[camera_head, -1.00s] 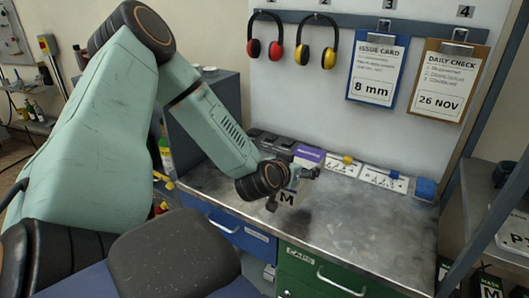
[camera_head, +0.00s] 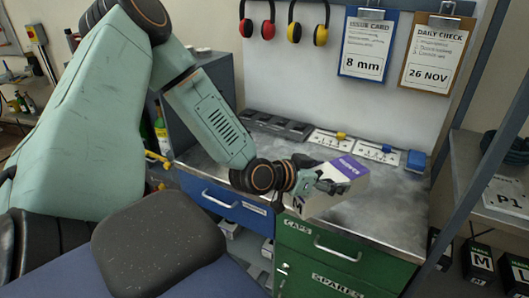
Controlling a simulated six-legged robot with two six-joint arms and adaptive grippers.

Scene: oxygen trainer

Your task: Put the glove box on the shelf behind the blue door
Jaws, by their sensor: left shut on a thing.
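The glove box (camera_head: 343,182) is a white carton with a purple top panel and a letter M on its side. My left gripper (camera_head: 316,183) is shut on it and holds it up over the front edge of the metal bench. The gripper's fingers cover part of the box. A blue front (camera_head: 225,206) with a pale bar handle sits under the bench at the left. I cannot tell whether it is the blue door. Small items show in the dark space below it. My right gripper is not in view.
A green cabinet front (camera_head: 310,240) with a handle, labelled CAPS, is right of the blue front. The bench top (camera_head: 385,205) is bare at the right. Cards and a blue block (camera_head: 416,160) lie at its back. A grey rack (camera_head: 470,160) with boxes stands at the right.

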